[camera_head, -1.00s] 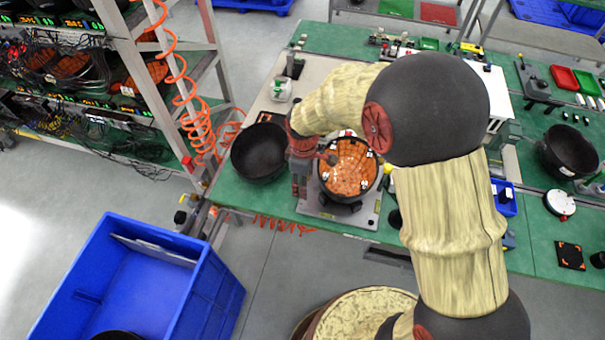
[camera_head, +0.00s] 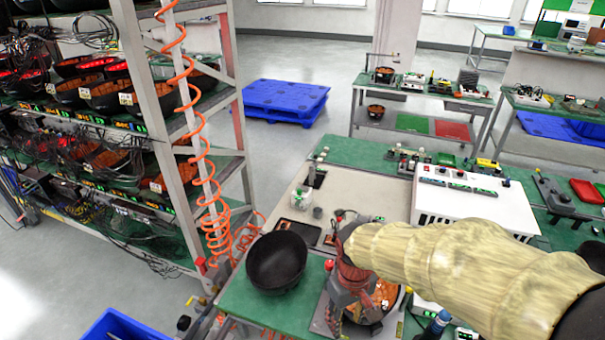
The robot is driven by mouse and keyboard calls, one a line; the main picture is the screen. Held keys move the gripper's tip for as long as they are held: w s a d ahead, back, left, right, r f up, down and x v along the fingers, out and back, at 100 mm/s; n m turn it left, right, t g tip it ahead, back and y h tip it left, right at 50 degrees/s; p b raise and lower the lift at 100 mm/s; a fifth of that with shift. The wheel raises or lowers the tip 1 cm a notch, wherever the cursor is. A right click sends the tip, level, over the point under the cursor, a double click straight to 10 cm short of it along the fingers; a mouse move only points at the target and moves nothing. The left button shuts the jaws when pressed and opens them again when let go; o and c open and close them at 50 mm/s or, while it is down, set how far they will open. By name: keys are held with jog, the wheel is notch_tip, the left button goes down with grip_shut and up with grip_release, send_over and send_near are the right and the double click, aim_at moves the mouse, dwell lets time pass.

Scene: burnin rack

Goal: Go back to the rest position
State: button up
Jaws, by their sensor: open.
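My arm, in a pale yellow cover, reaches in from the right in the head view. My gripper (camera_head: 340,308), grey below a red wrist, hangs at the front of the green workbench (camera_head: 240,308). It is open, with nothing seen between its fingers. Beside and partly behind it is a round black housing with an orange inside (camera_head: 382,300), partly hidden by my gripper and arm. I cannot tell whether they touch. An empty black bowl (camera_head: 277,262) stands on the bench to the left of my gripper.
A metal rack (camera_head: 180,190) with wired units stands left, with an orange coiled hose (camera_head: 205,170) hanging beside it. A white box (camera_head: 475,205) sits behind my arm. A blue bin (camera_head: 118,325) shows at the bottom edge.

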jog(key=s+d+r+m+t+b, duration=0.2)
jog(key=s+d+r+t, duration=0.1)
jog(key=s+d+r, duration=0.1)
jog(key=s+d+r+m+t+b, duration=0.2)
jog(key=s+d+r+t, duration=0.1)
jog(key=r, duration=0.6)
jog(key=shift+s+d+r+m, duration=0.35)
jog(key=shift+s+d, duration=0.5)
jog(key=shift+s, duration=0.55)
jog(key=shift+f, duration=0.1)
